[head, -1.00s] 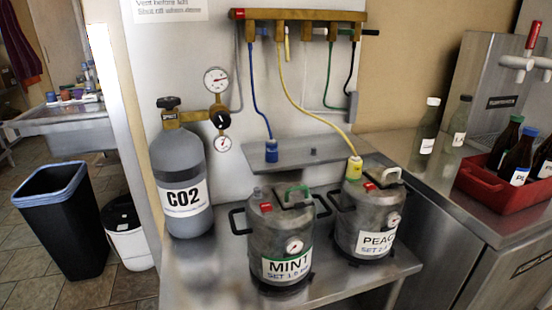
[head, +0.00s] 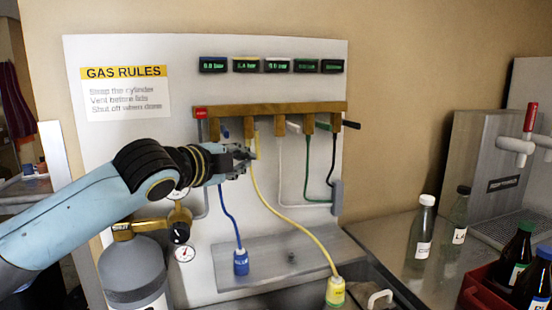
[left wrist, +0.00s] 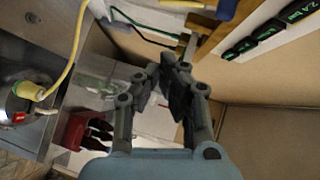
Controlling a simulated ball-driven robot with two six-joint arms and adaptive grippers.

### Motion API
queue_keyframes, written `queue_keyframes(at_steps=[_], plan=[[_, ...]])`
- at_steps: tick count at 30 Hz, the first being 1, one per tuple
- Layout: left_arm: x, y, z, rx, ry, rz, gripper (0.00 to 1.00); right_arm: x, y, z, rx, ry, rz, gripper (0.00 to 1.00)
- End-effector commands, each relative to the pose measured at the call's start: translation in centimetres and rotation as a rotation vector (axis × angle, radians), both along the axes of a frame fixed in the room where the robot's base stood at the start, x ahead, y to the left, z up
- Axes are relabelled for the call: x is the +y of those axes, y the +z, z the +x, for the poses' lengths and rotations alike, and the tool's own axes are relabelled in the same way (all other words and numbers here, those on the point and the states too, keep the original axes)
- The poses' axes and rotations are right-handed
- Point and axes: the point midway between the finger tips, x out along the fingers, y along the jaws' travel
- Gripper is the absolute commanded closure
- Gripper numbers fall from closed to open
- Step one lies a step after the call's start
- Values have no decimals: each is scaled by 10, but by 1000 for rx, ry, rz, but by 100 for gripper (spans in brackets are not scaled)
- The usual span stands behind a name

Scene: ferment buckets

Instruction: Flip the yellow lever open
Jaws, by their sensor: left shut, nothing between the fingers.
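The yellow lever (head: 257,147) hangs down from the brass manifold (head: 285,109) in the head view, partly hidden by my left gripper. My left gripper (head: 245,157) is shut and empty, with its fingertips right beside the lever; I cannot tell whether they touch it. In the left wrist view the closed fingers (left wrist: 172,76) show in the middle with nothing between them. A yellow piece (left wrist: 183,3) at the top edge there may be the lever. My right gripper is not in view.
A yellow hose (head: 282,220) runs down to a yellow connector (head: 335,292), and a blue hose (head: 228,212) hangs below my gripper. White, green and black levers are to the right. The CO2 cylinder (head: 135,270) and gauges stand below my arm. Bottles (head: 422,230) stand at right.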

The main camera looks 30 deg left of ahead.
Motion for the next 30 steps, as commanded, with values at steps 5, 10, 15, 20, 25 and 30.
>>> queue_keyframes(at_steps=[5, 10, 15, 20, 25, 30], plan=[[3, 5, 13, -17, -5, 16, 100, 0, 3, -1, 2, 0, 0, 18], [4, -2, 46, -13, -3, 9, 100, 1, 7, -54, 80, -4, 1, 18], [6, -9, 83, -12, -5, 11, 100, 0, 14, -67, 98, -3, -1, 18], [16, -17, 108, -7, -5, 16, 100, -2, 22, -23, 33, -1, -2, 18], [31, -23, 121, -9, -5, 16, 100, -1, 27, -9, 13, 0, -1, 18], [37, -25, 125, -10, -6, 15, 100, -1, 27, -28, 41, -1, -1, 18]])
